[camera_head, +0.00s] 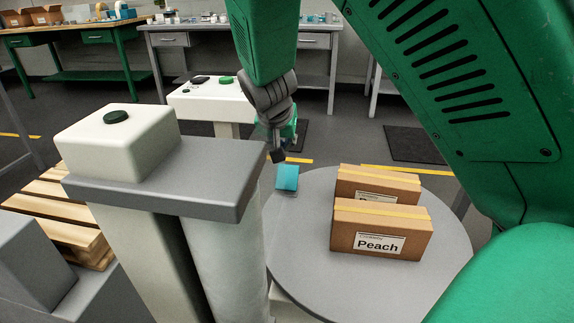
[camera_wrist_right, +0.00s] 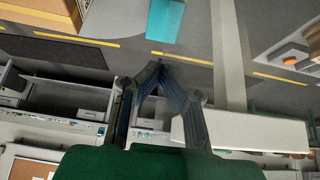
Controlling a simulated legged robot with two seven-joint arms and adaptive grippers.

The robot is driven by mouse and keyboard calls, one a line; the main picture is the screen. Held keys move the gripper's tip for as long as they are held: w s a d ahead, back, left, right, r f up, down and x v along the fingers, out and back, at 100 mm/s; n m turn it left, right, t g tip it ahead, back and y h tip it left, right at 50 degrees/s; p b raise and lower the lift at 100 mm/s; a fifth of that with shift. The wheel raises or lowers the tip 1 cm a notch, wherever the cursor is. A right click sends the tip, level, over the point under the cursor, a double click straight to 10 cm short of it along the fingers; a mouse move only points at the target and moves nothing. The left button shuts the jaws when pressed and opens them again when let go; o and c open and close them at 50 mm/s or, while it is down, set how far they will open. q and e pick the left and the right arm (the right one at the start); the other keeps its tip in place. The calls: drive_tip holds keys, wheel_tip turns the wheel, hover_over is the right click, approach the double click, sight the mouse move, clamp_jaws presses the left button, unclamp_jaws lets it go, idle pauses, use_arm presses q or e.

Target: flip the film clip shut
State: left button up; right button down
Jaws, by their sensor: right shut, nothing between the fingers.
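A small teal flap (camera_head: 287,177), which looks like the film clip, stands up at the left rim of the round grey table, beside the white film-like column (camera_head: 230,262). Its hinge and lower edge are too small to make out. My right gripper (camera_head: 278,156) is just above the flap and slightly to its left, with a small gap seeming to separate them. In the right wrist view the teal flap (camera_wrist_right: 166,20) is at the top, past the closed fingertips (camera_wrist_right: 163,72), which hold nothing. My left gripper is not in view.
Two cardboard boxes, the front one labelled Peach (camera_head: 375,232), stand on the round grey table (camera_head: 310,275). A grey slab (camera_head: 195,188) with a white block (camera_head: 118,143) on it lies left of the gripper. Benches (camera_head: 240,45) stand far behind.

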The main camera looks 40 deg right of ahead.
drive_tip(key=b, duration=0.6)
approach(288, 169)
drive_tip(key=x, duration=0.6)
drive_tip(key=shift+s+f, duration=0.1)
drive_tip(key=shift+f, duration=0.35)
drive_tip(key=shift+w+d+f, duration=0.3)
drive_tip(key=shift+d+f, duration=0.1)
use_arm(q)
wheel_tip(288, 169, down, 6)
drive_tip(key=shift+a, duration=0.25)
use_arm(e)
drive_tip(key=shift+a+r, duration=0.1)
